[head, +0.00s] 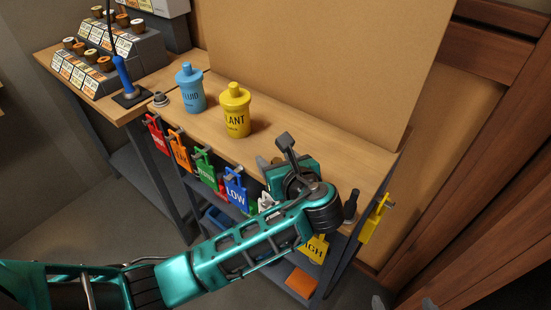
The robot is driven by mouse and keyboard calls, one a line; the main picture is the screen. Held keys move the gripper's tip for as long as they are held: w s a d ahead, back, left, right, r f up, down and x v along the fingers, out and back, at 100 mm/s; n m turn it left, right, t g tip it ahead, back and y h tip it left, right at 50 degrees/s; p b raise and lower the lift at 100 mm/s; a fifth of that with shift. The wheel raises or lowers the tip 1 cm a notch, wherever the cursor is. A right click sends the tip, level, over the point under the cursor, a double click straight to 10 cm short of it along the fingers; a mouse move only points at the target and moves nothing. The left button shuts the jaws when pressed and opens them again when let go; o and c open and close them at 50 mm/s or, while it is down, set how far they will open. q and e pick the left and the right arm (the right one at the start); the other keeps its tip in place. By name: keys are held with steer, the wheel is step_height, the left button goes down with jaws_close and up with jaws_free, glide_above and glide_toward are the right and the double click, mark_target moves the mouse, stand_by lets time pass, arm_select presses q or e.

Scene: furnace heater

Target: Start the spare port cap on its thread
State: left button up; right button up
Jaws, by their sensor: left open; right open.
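A small grey round metal piece (160,99) sits on the bench's left end, beside the blue bottle; it looks like a cap or port fitting, but I cannot tell which. A small black upright piece (350,205) stands at the bench's front right corner. I cannot make out a thread or a separate spare cap. My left gripper (274,152) is open over the bench's front edge, right of the yellow bottle, with nothing visible in it; its arm hides part of the edge. My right gripper (403,304) shows only as grey tips at the bottom edge, apart and away from the bench.
A blue bottle (190,88) and a yellow bottle (235,111) stand on the bench (310,132). Coloured tags, including red (157,134) and blue (235,190), hang along its front. A tall board (320,55) stands behind. A blue-handled tool (124,76) stands at the left.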

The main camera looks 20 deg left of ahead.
mark_target(277, 160)
arm_select(q)
steer(key=shift+s+d, duration=0.1)
steer(key=shift+c, duration=0.7)
steer(key=c, duration=0.9)
steer(key=shift+r, duration=0.1)
step_height(277, 160, up, 20)
